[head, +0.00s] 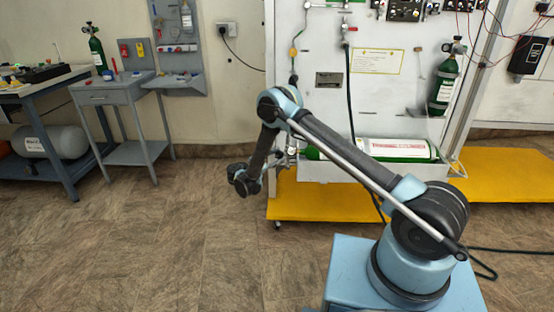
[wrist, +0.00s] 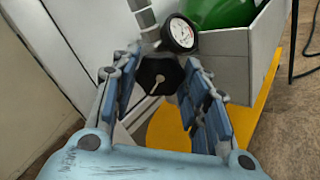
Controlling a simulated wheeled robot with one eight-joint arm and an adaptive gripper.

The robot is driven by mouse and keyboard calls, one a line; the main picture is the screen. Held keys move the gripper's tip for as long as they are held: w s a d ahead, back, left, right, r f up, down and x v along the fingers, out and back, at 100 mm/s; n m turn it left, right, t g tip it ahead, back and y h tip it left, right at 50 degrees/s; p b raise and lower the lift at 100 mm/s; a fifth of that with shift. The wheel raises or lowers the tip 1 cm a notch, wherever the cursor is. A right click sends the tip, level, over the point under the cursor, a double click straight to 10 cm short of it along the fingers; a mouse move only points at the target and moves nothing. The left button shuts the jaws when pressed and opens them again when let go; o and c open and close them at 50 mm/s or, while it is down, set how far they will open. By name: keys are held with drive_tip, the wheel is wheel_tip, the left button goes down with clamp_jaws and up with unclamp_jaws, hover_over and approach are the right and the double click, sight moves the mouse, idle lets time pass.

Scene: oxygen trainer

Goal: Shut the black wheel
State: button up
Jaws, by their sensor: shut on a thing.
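The black wheel (wrist: 158,78) shows in the wrist view as a dark, lobed knob with a pale spindle mark at its centre. My gripper (wrist: 161,66) has its blue-padded fingers on either side of the wheel and is shut on it. A round white pressure gauge (wrist: 181,33) sits just beyond the wheel, beside a green cylinder (wrist: 218,12). In the head view my gripper (head: 283,161) reaches the valve end of the lying green and white cylinder (head: 395,149). The wheel itself is too small and hidden to make out there.
The cylinder lies in a grey tray (wrist: 228,58) on the white trainer panel (head: 385,95). A yellow base (head: 325,205) juts out below. A black hose (head: 349,90) hangs down the panel. Tables (head: 125,92) stand at the left; the floor between is clear.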

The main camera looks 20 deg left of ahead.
drive_tip(key=m, duration=1.3)
drive_tip(key=shift+d+f+m, duration=0.1)
drive_tip(key=shift+d+m, duration=0.05)
drive_tip(key=shift+m, duration=0.25)
drive_tip(key=m, duration=1.2)
drive_tip(key=shift+m, duration=0.3)
drive_tip(key=o, duration=1)
drive_tip(key=shift+o, duration=0.2)
